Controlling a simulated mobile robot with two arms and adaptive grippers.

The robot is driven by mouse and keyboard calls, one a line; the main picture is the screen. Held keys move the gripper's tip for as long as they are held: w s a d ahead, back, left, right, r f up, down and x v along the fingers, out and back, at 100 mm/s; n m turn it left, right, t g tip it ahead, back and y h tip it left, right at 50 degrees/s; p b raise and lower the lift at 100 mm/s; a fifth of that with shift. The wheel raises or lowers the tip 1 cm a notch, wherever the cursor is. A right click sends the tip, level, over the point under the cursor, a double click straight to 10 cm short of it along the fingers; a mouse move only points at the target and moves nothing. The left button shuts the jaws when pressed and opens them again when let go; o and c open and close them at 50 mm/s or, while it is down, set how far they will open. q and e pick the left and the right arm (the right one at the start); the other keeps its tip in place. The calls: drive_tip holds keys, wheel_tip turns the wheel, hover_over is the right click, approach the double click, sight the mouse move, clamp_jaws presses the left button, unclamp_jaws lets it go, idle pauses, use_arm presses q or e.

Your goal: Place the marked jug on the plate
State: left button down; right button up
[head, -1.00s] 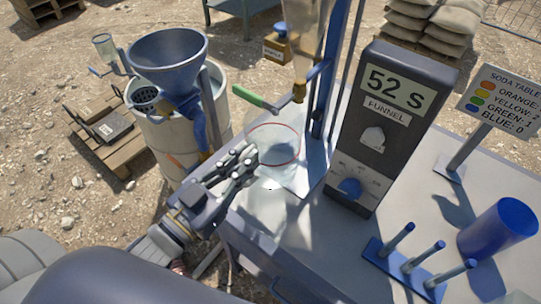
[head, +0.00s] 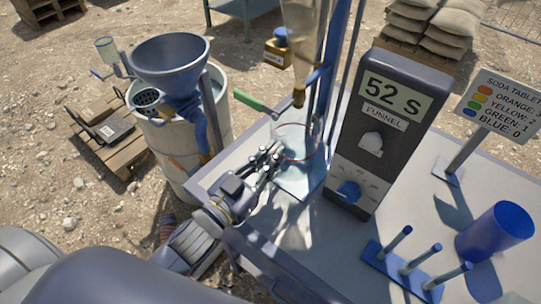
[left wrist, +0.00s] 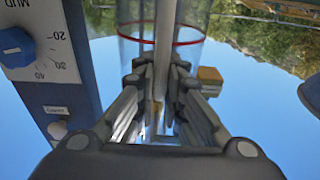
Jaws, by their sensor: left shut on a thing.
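The marked jug (head: 291,136) is clear, with a red ring around it. It is upright below the funnel's spout (head: 299,96). My left gripper (head: 273,158) is shut on the near left side of the jug. In the left wrist view the jug (left wrist: 192,25) with its red ring shows beyond my left gripper's fingers (left wrist: 155,85). The plate (head: 297,184) is pale blue and lies at the foot of the blue stand, below and nearer than the jug's ring. Whether the jug's base touches the plate cannot be told. My right gripper is not in view.
A dark timer box (head: 383,130) reading 52 S stands right of the stand. A green-handled lever (head: 252,101) sticks out left of the jug. A blue cup (head: 497,230) and peg rack (head: 400,272) stand on the table's right side. A barrel (head: 178,150) is at left.

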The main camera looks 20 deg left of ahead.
use_arm(q)
drive_tip(key=c, duration=2.1)
unclamp_jaws()
drive_tip(key=shift+f, duration=0.1)
drive_tip(key=o, duration=0.4)
drive_tip(key=shift+s+a, duration=0.1)
drive_tip(key=shift+s, duration=0.25)
drive_tip(key=b+v, duration=0.2)
drive_tip(key=v, duration=0.9)
drive_tip(key=shift+s, duration=0.15)
